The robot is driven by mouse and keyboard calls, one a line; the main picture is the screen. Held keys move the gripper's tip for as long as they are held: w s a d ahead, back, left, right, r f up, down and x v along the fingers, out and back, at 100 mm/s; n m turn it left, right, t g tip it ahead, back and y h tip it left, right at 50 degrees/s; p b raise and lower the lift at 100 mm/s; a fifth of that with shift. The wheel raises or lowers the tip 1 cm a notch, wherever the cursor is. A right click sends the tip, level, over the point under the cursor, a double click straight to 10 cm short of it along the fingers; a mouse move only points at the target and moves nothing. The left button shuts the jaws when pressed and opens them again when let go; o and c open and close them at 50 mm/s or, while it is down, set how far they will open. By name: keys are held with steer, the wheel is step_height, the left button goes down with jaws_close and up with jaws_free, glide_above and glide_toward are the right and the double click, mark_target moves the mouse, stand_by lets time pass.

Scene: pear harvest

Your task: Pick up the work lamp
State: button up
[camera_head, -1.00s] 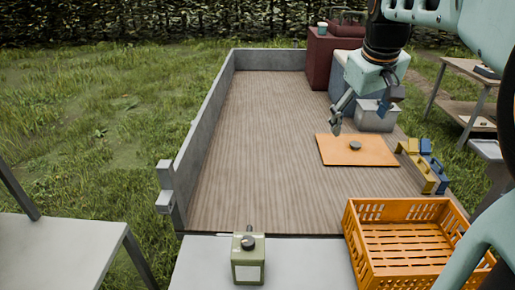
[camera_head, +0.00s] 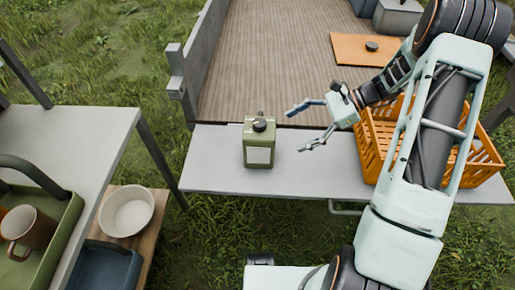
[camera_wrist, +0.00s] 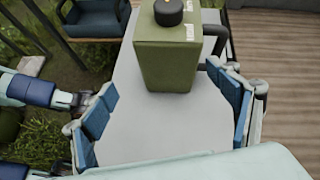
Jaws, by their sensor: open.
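The work lamp (camera_head: 258,142) looks like an upright olive-green box with a white front panel, a black knob on top and a dark handle. It stands on the grey tailgate shelf in the head view. In the wrist view the lamp (camera_wrist: 168,58) is upright at top centre, beyond and between the finger pads. My gripper (camera_head: 296,129) is open and empty, just right of the lamp, with its fingers pointing at it. The blue finger pads (camera_wrist: 162,88) are spread apart in the wrist view. I see no contact with the lamp.
An orange crate (camera_head: 374,151) stands right of my gripper on the grey shelf (camera_head: 215,165). An orange board (camera_head: 350,50) lies on the wooden truck bed behind. At left are a grey table (camera_head: 60,140), a white bowl (camera_head: 127,211) and a green tray with a mug (camera_head: 28,228).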

mark_target(260, 138)
steer(key=a+f+m+y, duration=0.1)
steer(key=a, duration=0.1)
steer(key=a+f+m+t, duration=0.1)
steer(key=a, duration=0.1)
steer(key=a+f+m+y, duration=0.1)
steer(key=a, duration=0.1)
steer(key=shift+w+a+f+m+t+y+b, duration=0.25)
steer(key=shift+a+f+m+t+y+b, duration=0.05)
steer(key=shift+f+b, duration=0.1)
steer(key=x, duration=0.5)
steer(key=shift+r, duration=0.25)
steer(key=shift+c, duration=0.4)
steer(key=c, duration=1.5)
steer(key=shift+a+r, duration=0.1)
steer(key=shift+c, duration=1.2)
steer(key=shift+r, duration=0.15)
